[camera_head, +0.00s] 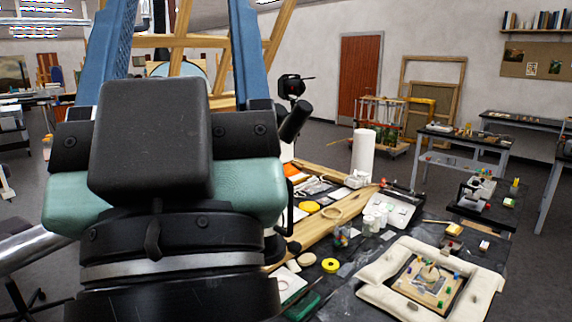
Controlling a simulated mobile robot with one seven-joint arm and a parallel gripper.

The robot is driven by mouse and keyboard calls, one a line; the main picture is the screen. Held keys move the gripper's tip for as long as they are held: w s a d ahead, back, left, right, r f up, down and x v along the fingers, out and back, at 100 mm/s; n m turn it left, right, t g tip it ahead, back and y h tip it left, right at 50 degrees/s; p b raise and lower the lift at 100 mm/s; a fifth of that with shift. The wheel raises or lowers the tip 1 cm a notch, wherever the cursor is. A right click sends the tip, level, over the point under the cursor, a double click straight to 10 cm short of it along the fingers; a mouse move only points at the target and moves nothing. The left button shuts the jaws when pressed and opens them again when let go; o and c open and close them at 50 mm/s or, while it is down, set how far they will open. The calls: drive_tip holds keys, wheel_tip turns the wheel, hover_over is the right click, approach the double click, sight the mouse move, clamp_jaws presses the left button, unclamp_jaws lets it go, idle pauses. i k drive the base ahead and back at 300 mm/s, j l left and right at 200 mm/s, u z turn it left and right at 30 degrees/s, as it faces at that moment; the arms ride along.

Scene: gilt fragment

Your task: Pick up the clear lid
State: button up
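I cannot pick out the clear lid for certain. Several small whitish jars (374,219) stand on the worktable beside a pale tray (403,211). A small clear container (341,236) with coloured bits in it stands to their left. These are too small to tell whether any has a separate clear lid. My gripper is not in view. A large black and teal body close to the camera hides the left part of the table.
A padded white frame (378,272) surrounds a wooden panel (425,282) with small pieces on it. A yellow ring (330,265), a white paper roll (362,156) and a long wooden bar (340,216) crowd the table. Bare dark tabletop (350,290) shows left of the padded frame.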

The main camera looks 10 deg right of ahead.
sight(487, 184)
drive_tip(key=i+l+z, duration=0.25)
drive_tip(key=l+z, duration=0.2)
drive_tip(key=i+l+z, duration=0.75)
drive_tip(key=z, duration=0.15)
drive_tip(key=i+l+z, duration=0.1)
drive_tip(key=i+z, duration=0.45)
drive_tip(key=i, duration=2.15)
drive_tip(key=i+l+u, duration=0.1)
drive_tip(key=i, duration=0.65)
drive_tip(key=i+l+u, duration=0.15)
drive_tip(key=i+u, duration=0.3)
drive_tip(key=i+l+u, duration=0.3)
drive_tip(key=i+u, duration=0.15)
drive_tip(key=i+l+u, duration=0.45)
